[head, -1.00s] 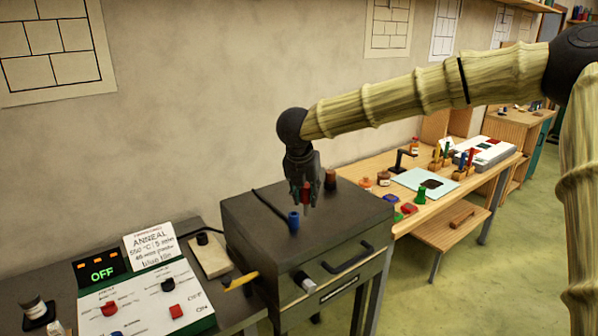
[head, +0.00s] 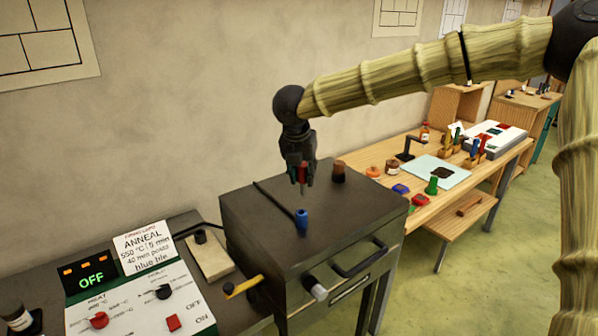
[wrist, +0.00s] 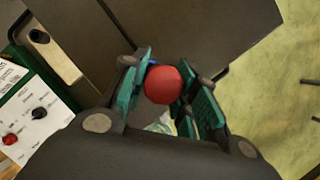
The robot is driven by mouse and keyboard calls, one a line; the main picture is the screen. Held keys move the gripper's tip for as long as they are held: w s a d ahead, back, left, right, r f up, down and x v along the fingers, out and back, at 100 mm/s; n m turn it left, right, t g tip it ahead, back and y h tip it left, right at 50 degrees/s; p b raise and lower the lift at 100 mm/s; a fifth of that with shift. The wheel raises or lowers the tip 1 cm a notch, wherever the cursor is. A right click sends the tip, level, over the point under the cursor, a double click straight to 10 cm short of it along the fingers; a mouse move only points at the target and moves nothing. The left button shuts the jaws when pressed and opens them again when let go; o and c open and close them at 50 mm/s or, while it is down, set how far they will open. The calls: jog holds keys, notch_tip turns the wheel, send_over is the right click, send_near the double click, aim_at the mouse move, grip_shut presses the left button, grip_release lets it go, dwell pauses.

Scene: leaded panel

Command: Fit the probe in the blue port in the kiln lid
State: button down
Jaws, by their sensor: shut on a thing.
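My gripper (head: 302,178) is shut on the red-handled probe (head: 302,173), whose thin pale tip points down. In the head view it hangs over the dark kiln lid (head: 345,208), and the tip appears just above the blue port (head: 302,222), with a gap between them in the picture. The blue port stands up from the lid near its front. In the wrist view the probe's round red end (wrist: 163,85) sits between the teal finger pads. A small blue patch shows behind it, mostly hidden, possibly the port.
A brown port (head: 338,172) stands at the lid's back right. A dark rod (head: 272,205) lies across the lid's left. The kiln's front has a black handle (head: 360,260). A control panel (head: 130,300) reading OFF is at left; a wooden workbench (head: 470,165) is at right.

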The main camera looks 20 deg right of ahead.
aim_at(302, 211)
jog(key=shift+s+f, duration=0.1)
jog(key=shift+f, duration=0.35)
jog(key=w+f+b, duration=0.1)
jog(key=w+f, duration=0.1)
jog(key=f, duration=0.1)
jog(key=shift+f+b, duration=0.1)
jog(key=shift+b, duration=0.25)
jog(key=shift+s+f+b, duration=0.35)
jog(key=shift+s+b, duration=0.15)
jog(key=shift+s, duration=0.1)
jog(key=shift+w+f, duration=0.1)
jog(key=shift+f, duration=0.1)
jog(key=shift+w+a, duration=0.1)
jog(key=shift+f, duration=0.1)
jog(key=shift+f+b, duration=1.2)
jog(key=shift+f, duration=1.55)
dwell(0.8)
